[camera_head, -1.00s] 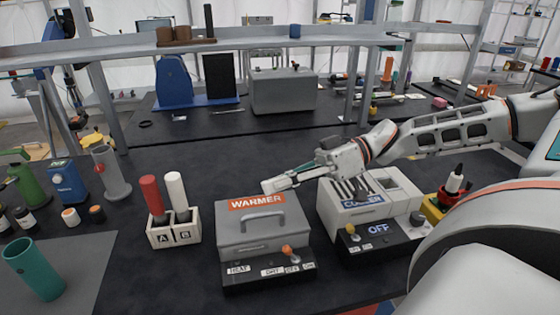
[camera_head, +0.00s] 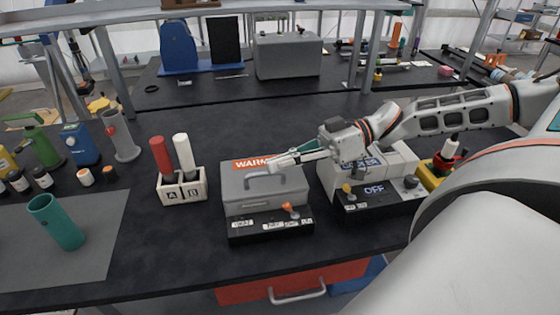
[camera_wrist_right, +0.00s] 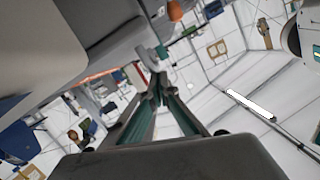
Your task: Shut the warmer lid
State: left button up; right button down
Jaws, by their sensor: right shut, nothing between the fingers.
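The warmer (camera_head: 240,203) is a grey box on the dark bench, with an orange WARMER label (camera_head: 248,164) toward its back and a bar handle (camera_head: 265,176) on its lid (camera_head: 290,178). The lid appears to lie flat on the box; no gap shows. My right gripper (camera_head: 272,164) is shut and empty. Its tips are at the back right of the lid and cover part of the label; whether they touch it I cannot tell. The shut fingers also show in the right wrist view (camera_wrist_right: 158,88). My left gripper is not in view.
The cooler (camera_head: 380,178) stands just right of the warmer, under my right wrist. A white holder (camera_head: 183,190) with red and white tubes stands to the left. A black switch panel (camera_head: 270,229) sits at the warmer's front. Bare bench lies between holder and warmer.

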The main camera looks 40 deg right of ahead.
jog(key=shift+d+r+p, duration=0.1)
jog(key=shift+r+p, duration=0.45)
jog(key=s+d+r+p, duration=0.2)
jog(key=d+r, duration=0.3)
jog(key=d, duration=0.4)
jog(key=shift+s+p, duration=0.35)
jog(key=shift+s, duration=0.25)
